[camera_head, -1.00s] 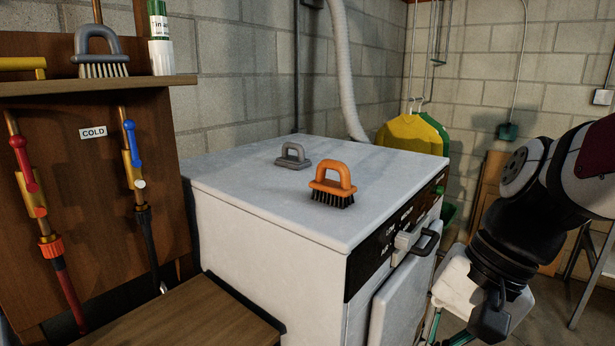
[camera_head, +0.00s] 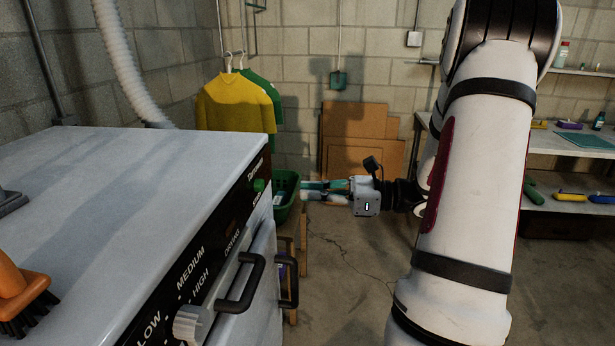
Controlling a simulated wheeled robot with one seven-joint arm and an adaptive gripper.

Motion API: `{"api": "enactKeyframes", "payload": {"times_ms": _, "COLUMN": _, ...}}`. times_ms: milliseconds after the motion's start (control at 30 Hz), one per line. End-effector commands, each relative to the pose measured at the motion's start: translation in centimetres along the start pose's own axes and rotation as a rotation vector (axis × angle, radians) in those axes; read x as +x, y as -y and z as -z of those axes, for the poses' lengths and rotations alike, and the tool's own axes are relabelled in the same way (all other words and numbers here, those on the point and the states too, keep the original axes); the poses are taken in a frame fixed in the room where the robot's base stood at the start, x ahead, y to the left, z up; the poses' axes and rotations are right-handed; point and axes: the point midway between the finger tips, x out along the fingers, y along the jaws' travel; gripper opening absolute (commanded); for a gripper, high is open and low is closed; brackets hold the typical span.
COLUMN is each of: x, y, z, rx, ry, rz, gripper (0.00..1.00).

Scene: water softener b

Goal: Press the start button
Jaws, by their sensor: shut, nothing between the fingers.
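The start button is a small green button (camera_head: 259,185) at the far end of the black control panel (camera_head: 200,250) on the white machine (camera_head: 100,185). The word START shows beside it. My gripper (camera_head: 306,190) is shut and empty, pointing left, to the right of the button and apart from it. Its teal fingers are seen in front of a green basket. The panel also has a pale knob (camera_head: 190,325) near MEDIUM, HIGH and LOW labels. Black handles (camera_head: 240,290) stick out below the panel.
An orange brush (camera_head: 18,292) and a grey brush (camera_head: 10,202) sit on the machine top. A green basket (camera_head: 286,205) stands behind my gripper. Cardboard (camera_head: 360,140) leans on the back wall. A workbench (camera_head: 570,145) is at the right. Open floor lies between.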

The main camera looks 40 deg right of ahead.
Motion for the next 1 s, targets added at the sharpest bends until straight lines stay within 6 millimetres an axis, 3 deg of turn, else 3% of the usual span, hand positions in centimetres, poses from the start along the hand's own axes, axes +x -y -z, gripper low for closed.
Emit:
{"api": "enactKeyframes", "payload": {"times_ms": 100, "x": -0.7, "y": 0.8, "z": 0.2, "rx": 0.019, "ry": 0.024, "rz": 0.032, "gripper": 0.0}}
{"api": "enactKeyframes", "payload": {"times_ms": 233, "x": -0.1, "y": 0.9, "z": 0.2, "rx": 0.02, "ry": 0.028, "rz": 0.035, "gripper": 0.0}}
{"api": "enactKeyframes", "payload": {"times_ms": 700, "x": 5.6, "y": 1.0, "z": 0.2, "rx": 0.018, "ry": 0.025, "rz": 0.032, "gripper": 0.0}}
{"api": "enactKeyframes", "payload": {"times_ms": 1000, "x": 7.3, "y": 1.1, "z": 0.0, "rx": 0.019, "ry": 0.025, "rz": 0.033, "gripper": 0.0}}
